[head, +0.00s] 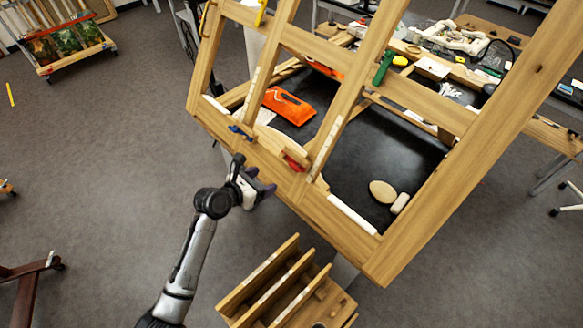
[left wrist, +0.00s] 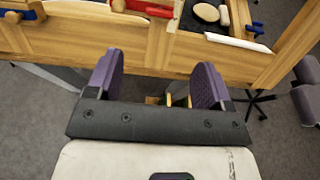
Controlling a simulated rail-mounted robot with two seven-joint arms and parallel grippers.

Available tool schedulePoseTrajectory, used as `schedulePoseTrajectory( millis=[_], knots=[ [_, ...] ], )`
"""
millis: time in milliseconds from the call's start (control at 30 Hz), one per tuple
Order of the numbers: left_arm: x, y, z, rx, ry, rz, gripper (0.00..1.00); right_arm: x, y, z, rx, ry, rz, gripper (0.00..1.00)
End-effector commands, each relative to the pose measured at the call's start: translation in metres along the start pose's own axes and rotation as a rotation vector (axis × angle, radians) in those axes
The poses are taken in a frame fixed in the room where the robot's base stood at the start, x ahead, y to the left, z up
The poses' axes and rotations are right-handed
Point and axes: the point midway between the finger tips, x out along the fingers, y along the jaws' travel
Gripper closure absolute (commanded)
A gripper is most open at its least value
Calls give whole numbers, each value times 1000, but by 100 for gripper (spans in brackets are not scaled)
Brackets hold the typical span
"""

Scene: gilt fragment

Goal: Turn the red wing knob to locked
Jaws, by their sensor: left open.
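The red wing knob (head: 296,163) sits on the lower rail of a large wooden frame (head: 330,216) in the head view. In the left wrist view a red piece (left wrist: 147,9) at the top edge looks like the same knob, partly cut off. My left gripper (head: 262,187) is in front of the lower rail, below and left of the knob and apart from it. In the left wrist view my left gripper (left wrist: 158,66) has its two purple fingers wide apart, with nothing held between them. The knob's lock marking cannot be read. My right gripper is not in view.
A blue knob (head: 240,132) sits on the same rail, left of the red one. Behind the frame, a black tabletop (head: 395,160) carries an orange pouch (head: 288,106) and an oval pad (head: 383,191). A slotted wooden rack (head: 262,272) stands below. Floor at left is largely clear.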

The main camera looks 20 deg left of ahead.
Motion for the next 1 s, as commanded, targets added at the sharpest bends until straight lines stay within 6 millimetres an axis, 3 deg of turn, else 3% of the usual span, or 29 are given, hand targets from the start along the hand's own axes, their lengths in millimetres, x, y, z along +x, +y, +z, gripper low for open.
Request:
schedulePoseTrajectory(
  millis=[600, 1000],
  knots=[
    [101, 0, 0, -1, 0, -1, 26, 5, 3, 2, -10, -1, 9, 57],
    [132, 0, 0, -2, 0, -1, 26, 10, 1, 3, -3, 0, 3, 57]
  ],
)
